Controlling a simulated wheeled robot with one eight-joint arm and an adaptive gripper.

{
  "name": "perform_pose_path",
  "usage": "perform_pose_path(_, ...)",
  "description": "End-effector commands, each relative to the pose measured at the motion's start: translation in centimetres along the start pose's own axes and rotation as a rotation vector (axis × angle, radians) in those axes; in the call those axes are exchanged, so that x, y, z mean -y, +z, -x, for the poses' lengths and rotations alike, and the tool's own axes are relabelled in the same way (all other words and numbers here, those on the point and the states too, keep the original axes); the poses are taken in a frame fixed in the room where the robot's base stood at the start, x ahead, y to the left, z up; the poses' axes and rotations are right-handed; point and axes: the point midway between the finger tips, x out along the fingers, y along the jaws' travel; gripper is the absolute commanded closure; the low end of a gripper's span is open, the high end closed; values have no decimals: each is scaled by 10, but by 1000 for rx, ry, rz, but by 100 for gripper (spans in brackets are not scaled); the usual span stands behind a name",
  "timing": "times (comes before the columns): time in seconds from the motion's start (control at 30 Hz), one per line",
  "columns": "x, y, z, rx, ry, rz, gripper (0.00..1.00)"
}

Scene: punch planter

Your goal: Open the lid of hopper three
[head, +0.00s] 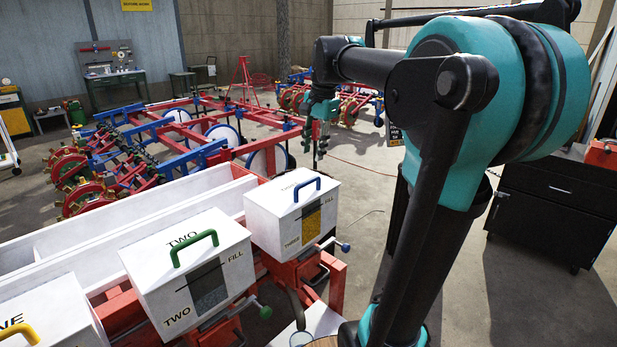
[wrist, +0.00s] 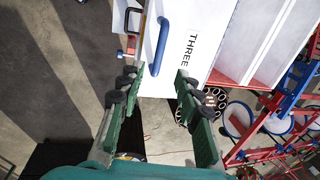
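Hopper three (head: 294,222) is a white box at the right end of a row, with "THREE" and "FILL" printed on its front. Its lid (head: 293,186) is down and carries a blue handle (head: 306,186). The handle also shows in the wrist view (wrist: 162,47), beside the printed word "THREE". My gripper (head: 318,145) is above and beyond the hopper, pointing down. In the wrist view my gripper (wrist: 160,82) has its fingers wide apart with nothing between them. The handle lies past the fingertips, apart from them.
Hopper two (head: 188,268) with a green handle and hopper one (head: 45,318) with a yellow handle stand to the left. A long white trough (head: 130,215) runs behind them. Red and blue machinery (head: 180,135) stands beyond. A black cabinet (head: 555,205) is at the right.

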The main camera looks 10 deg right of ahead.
Motion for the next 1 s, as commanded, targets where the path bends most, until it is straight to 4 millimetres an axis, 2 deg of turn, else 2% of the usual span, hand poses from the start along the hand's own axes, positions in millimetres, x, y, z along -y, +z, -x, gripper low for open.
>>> perform_pose_path(0.1, 0, 0, -25, 0, 0, 1, 66)
perform_pose_path(0.3, 0, 0, -63, 0, 0, 1, 66)
perform_pose_path(0.5, 0, 0, -89, 0, 0, 1, 66)
perform_pose_path(0.7, 0, 0, -99, 0, 0, 1, 66)
perform_pose_path(0.93, 0, 0, -99, 0, 0, 1, 66)
perform_pose_path(1.0, 0, 0, -99, 0, 0, 1, 72)
